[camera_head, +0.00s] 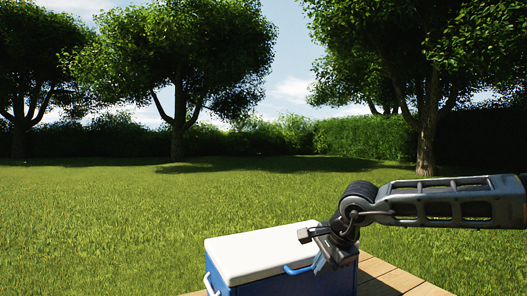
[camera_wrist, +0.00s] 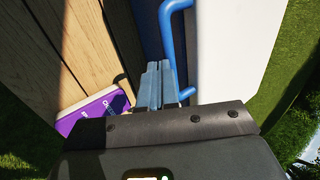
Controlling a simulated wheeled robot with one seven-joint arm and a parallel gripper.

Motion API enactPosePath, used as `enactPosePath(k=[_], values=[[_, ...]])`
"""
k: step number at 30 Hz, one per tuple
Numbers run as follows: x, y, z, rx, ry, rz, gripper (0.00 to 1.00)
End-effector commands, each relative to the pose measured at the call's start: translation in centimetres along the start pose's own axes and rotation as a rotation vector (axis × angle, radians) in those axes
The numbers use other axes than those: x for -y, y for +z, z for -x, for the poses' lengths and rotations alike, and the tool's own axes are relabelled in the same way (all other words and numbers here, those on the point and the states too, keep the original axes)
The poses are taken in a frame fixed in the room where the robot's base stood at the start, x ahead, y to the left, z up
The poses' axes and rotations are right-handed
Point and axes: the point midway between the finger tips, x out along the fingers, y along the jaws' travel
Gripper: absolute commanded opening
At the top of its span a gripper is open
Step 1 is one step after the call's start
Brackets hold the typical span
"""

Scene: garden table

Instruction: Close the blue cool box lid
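The blue cool box (camera_head: 300,285) stands on the wooden table, and its white lid (camera_head: 262,250) lies flat on top with no gap that I can see. A blue handle (camera_head: 297,270) sticks out at the lid's near edge. In the wrist view the white lid (camera_wrist: 235,50) is at the right, with the blue handle (camera_wrist: 165,25) along its edge. My gripper (camera_head: 320,264) is at the near right part of the box, close to the handle. In the wrist view its fingers (camera_wrist: 157,80) are together, beside the handle; I cannot tell whether they touch it.
The wooden table (camera_head: 395,278) has bare planks to the right of the box. A purple item with white lettering (camera_wrist: 95,112) lies on the planks in the wrist view. A light side handle (camera_head: 210,285) shows at the box's left. Lawn and trees lie beyond.

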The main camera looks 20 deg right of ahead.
Motion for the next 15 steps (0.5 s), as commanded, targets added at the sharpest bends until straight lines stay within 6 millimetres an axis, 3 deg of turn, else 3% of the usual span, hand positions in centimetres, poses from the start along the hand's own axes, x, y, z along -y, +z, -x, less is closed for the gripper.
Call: enactPosePath(k=[9,15], values=[[-0.4,0.1,-0.4,0.001,0.01,0.0,0.0],[0.8,0.2,1.7,0.0,0.007,0.002,0.0]])
